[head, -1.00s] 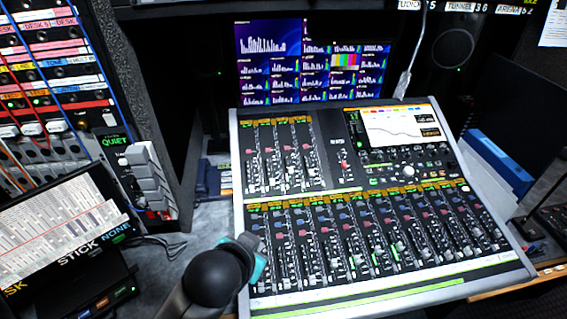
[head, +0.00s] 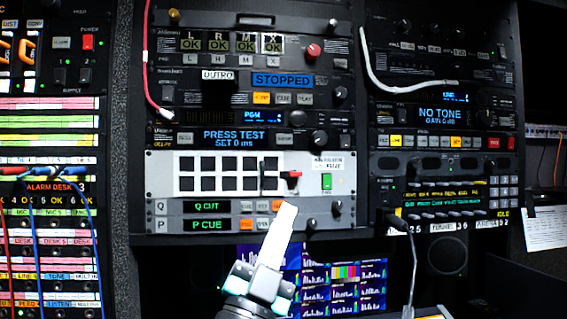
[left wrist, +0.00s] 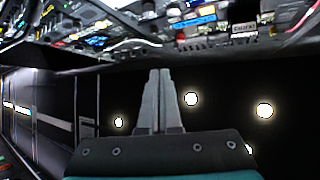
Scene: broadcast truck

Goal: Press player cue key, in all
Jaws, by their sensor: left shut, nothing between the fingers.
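The player unit (head: 180,90) is a black rack panel with a blue display reading STOPPED (head: 282,79). Below that display is a row of small keys: one lit amber, then the cue key (head: 283,98) in the middle, then a play key (head: 306,98). My left gripper (head: 287,208) is shut and empty, pointing up. In the picture its tips lie well below the cue key, at the lower edge of a white panel by the Q and P rows. In the left wrist view the shut fingers (left wrist: 159,73) point toward blurred equipment. My right gripper is not in view.
The white panel (head: 158,184) with black buttons, a red-topped lever (head: 292,176) and a green switch (head: 327,181) lies between my gripper and the player. A white cable (head: 393,83) hangs at right.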

